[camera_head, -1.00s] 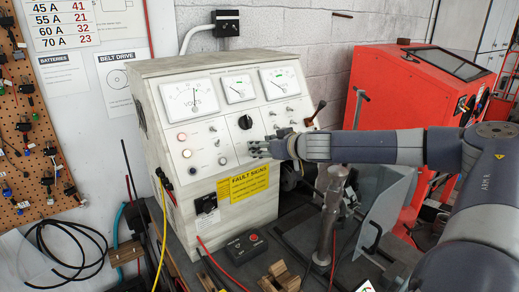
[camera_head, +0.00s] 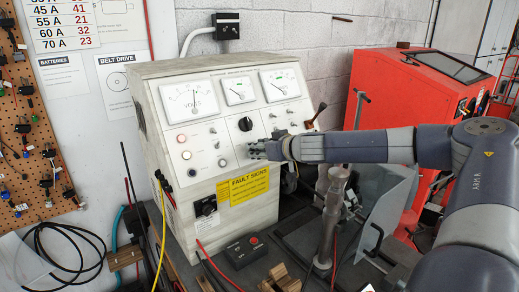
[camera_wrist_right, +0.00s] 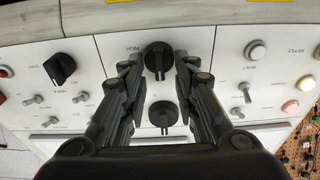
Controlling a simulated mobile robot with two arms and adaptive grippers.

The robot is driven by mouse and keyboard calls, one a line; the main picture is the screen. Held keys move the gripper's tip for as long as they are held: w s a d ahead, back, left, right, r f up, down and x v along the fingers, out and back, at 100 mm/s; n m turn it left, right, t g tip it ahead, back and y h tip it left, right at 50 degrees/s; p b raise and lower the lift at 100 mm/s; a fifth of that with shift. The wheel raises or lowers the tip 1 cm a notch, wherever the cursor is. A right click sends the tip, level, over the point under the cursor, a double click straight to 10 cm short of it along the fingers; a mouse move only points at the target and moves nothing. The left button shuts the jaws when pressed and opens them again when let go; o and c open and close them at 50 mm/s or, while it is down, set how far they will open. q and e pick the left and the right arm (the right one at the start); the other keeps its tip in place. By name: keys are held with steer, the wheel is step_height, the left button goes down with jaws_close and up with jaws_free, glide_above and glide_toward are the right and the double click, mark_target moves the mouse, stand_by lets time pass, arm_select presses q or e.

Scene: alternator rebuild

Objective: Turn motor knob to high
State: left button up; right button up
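A grey-white test bench (camera_head: 150,180) with meters fills the middle of the head view. In the right wrist view, the panel appears upside down. A black round knob (camera_wrist_right: 158,59) sits between my right fingers; small lettering beside it is not clearly readable. A second black knob (camera_wrist_right: 163,114) lies below it in that view, and a third (camera_wrist_right: 61,68) at the left. My right gripper (camera_wrist_right: 158,66) is open around the first knob, a finger on each side; contact cannot be told. In the head view this gripper (camera_head: 256,150) hides that knob. My left gripper is not in view.
Toggle switches, a white button (camera_wrist_right: 256,50) and coloured buttons surround the knobs. A metal post (camera_head: 330,215) stands below my right forearm. A red cabinet (camera_head: 400,80) is behind. A black box with a red button (camera_head: 246,248) lies on the bench top.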

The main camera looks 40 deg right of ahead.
steer(key=shift+f, duration=0.1)
steer(key=m+b, duration=0.3)
steer(key=m+h+b, duration=0.1)
steer(key=m+b, duration=0.5)
steer(key=shift+s+d+f+m, duration=0.1)
steer(key=shift+d+f+m, duration=0.2)
steer(key=shift+d, duration=0.05)
steer(key=shift+m+g+h+b, duration=0.3)
steer(key=shift+m+g+b, duration=0.1)
steer(key=shift+m+b, duration=0.4)
steer(key=shift+s+d+f+m+g+b, duration=0.1)
steer(key=shift+m+g+b, duration=0.35)
steer(key=shift+m, duration=1.45)
steer(key=shift+s+a+f+m+b, duration=0.1)
steer(key=shift+m+b, duration=0.6)
steer(key=shift+m, duration=1.2)
steer(key=shift+s+d+m+g+b, duration=0.1)
steer(key=shift+m+g+b, duration=0.35)
steer(key=shift+m, duration=1.45)
steer(key=o, duration=1)
steer(key=shift+c, duration=0.2)
